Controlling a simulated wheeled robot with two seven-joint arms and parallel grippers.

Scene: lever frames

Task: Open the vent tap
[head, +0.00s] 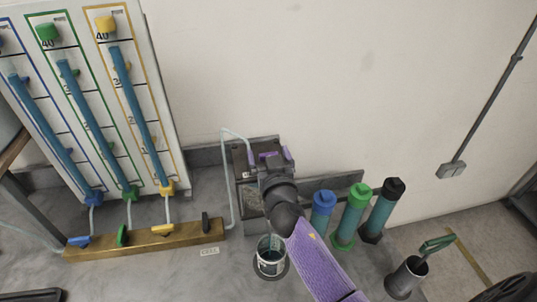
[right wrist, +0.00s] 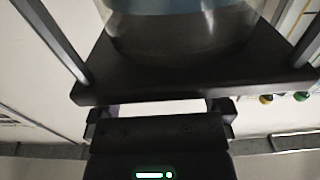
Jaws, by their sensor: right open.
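A brass manifold bar (head: 150,241) lies low at the left in the head view. A black tap lever (head: 206,222) stands at its right end, crosswise to the bar; a small label (head: 209,250) in front of it is too small to read. Blue (head: 78,241), green (head: 122,236) and yellow (head: 168,230) levers sit along the bar. My right gripper (head: 270,157), with purple fingers, is open, up and to the right of the black lever and apart from it. It also shows in the right wrist view (right wrist: 161,108). My left gripper is not in view.
A dark stand (head: 242,160) is beside my right gripper; a pale tube (head: 231,185) runs by it. Blue (head: 322,210), green (head: 350,215) and black-capped (head: 383,210) cylinders stand right. A gauge board (head: 145,70) is above the bar.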

